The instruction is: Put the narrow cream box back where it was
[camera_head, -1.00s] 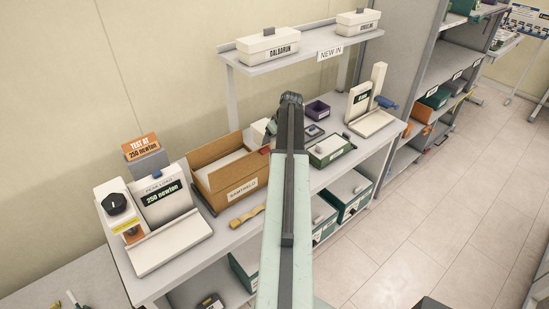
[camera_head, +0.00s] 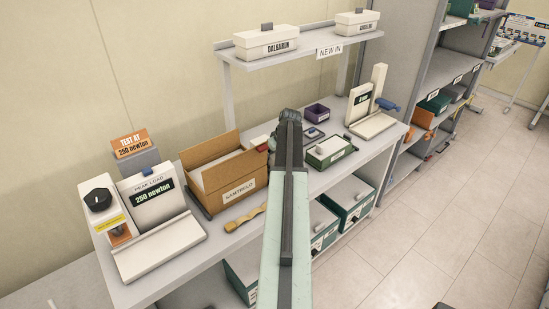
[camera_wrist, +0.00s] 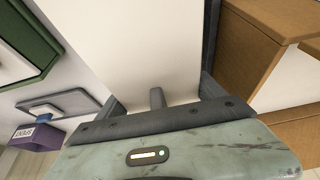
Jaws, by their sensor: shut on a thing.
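My gripper (camera_wrist: 160,98) is shut on the narrow cream box (camera_wrist: 135,42), whose pale, plain face fills the upper middle of the wrist view between the two dark fingers. In the head view my gripper (camera_head: 289,118) is over the bench, between the open cardboard box (camera_head: 238,196) and the green tray (camera_head: 331,160). My own arm hides most or all of the held box there. The cardboard box is close on the right in the wrist view (camera_wrist: 250,45). I cannot tell whether the held box touches the bench.
A purple bin (camera_head: 316,113) and the green tray stand right of my gripper. A shelf (camera_head: 290,54) with lidded boxes hangs above. A wooden tool (camera_head: 246,218) lies in front.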

